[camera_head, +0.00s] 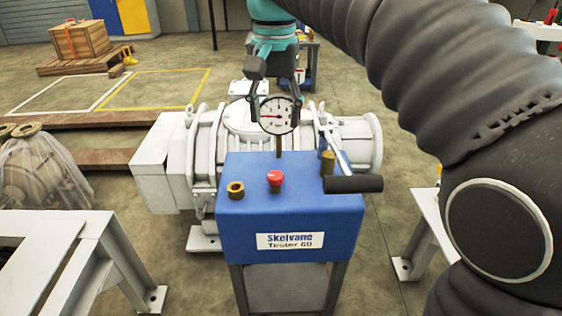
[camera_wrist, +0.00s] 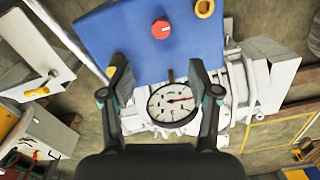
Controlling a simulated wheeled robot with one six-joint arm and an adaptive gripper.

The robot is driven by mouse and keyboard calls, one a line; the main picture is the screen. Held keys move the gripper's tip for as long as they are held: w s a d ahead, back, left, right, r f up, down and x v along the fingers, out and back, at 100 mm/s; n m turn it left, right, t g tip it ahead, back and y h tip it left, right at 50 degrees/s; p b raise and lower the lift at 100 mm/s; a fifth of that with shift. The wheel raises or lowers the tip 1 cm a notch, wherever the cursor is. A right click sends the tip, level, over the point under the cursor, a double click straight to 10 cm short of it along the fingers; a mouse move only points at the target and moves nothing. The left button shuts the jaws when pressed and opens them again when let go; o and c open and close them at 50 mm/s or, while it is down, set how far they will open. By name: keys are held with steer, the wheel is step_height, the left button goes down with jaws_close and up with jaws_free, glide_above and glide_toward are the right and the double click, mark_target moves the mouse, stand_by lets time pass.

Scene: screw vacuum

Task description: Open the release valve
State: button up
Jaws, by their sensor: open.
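A round dial gauge (camera_head: 278,115) rises on a stem at the box's far edge. My gripper (camera_head: 275,98) is open and empty above the far side of the box, beyond the knob. In the wrist view, the gauge (camera_wrist: 172,102) shows between my open fingers (camera_wrist: 158,68), and the red knob (camera_wrist: 161,29) lies beyond their tips, apart from them.
A brass fitting (camera_head: 236,190) stands left of the knob. A lever with a black handle (camera_head: 353,184) juts out at the box's right. A large white pump (camera_head: 180,150) lies behind the box. White frames (camera_head: 50,250) stand at both sides.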

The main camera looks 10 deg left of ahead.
mark_target(276, 175)
steer(key=f+b, duration=0.1)
steer(key=f, duration=0.6)
steer(key=f+b, duration=0.2)
steer(key=f, duration=0.4)
steer(key=shift+w+a+f+b, duration=0.1)
steer(key=shift+w+f+b, duration=0.1)
steer(key=shift+f+b, duration=0.15)
steer(key=c, duration=1.2)
